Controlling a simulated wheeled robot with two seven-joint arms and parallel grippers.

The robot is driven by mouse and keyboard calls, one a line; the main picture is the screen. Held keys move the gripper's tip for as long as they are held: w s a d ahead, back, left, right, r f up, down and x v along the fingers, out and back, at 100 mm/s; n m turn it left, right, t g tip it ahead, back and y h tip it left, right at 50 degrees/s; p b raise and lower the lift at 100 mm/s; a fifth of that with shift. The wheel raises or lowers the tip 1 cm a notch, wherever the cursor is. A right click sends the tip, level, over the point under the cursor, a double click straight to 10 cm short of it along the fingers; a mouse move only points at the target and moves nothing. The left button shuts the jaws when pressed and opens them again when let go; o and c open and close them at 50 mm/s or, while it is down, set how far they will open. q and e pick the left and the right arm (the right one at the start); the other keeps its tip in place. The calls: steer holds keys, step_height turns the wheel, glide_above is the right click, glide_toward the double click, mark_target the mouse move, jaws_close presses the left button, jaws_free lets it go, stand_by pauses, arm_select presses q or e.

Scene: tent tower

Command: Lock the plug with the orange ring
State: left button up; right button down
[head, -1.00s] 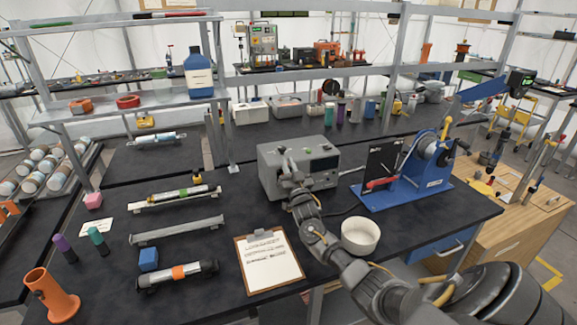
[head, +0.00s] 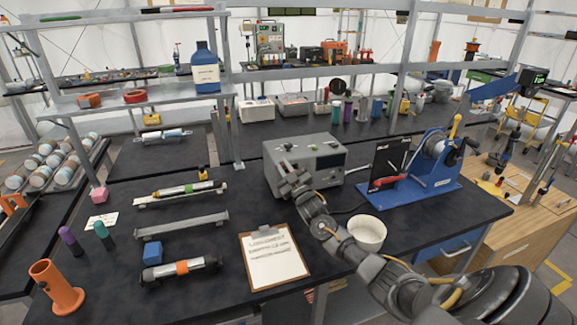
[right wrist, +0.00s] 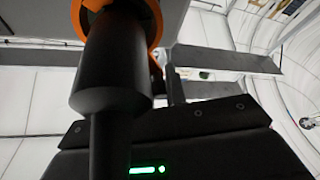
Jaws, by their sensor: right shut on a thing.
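A black plug (right wrist: 108,75) fills the left of the right wrist view, its narrower tail running down the picture. The orange ring (right wrist: 155,22) sits around its far end, close to a grey surface. My right gripper (right wrist: 172,88) is shut at the orange ring; one finger shows beside the plug, and the plug hides the other. In the head view my right gripper (head: 284,168) is at the front left of the grey box (head: 325,165), where the plug and ring are too hidden to make out. My left gripper is out of view.
A white bowl (head: 368,233) stands close to my right forearm. A clipboard (head: 273,257) lies in front of the box. A blue stand with a crank (head: 432,165) is to the right. Tubes on holders (head: 180,226) and a blue block (head: 152,253) lie left.

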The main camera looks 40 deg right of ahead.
step_height(320, 180, down, 6)
steer(key=w+a+n+g+y+b, duration=0.1)
steer(key=a+n+g+y, duration=0.2)
steer(key=n, duration=1)
steer(key=shift+r+y, duration=0.15)
steer(key=shift+y, duration=0.15)
steer(key=c, duration=1.5)
jaws_free()
steer(key=shift+o, duration=0.3)
steer(key=s+b, duration=0.2)
steer(key=s, duration=0.9)
steer(key=shift+d, duration=0.35)
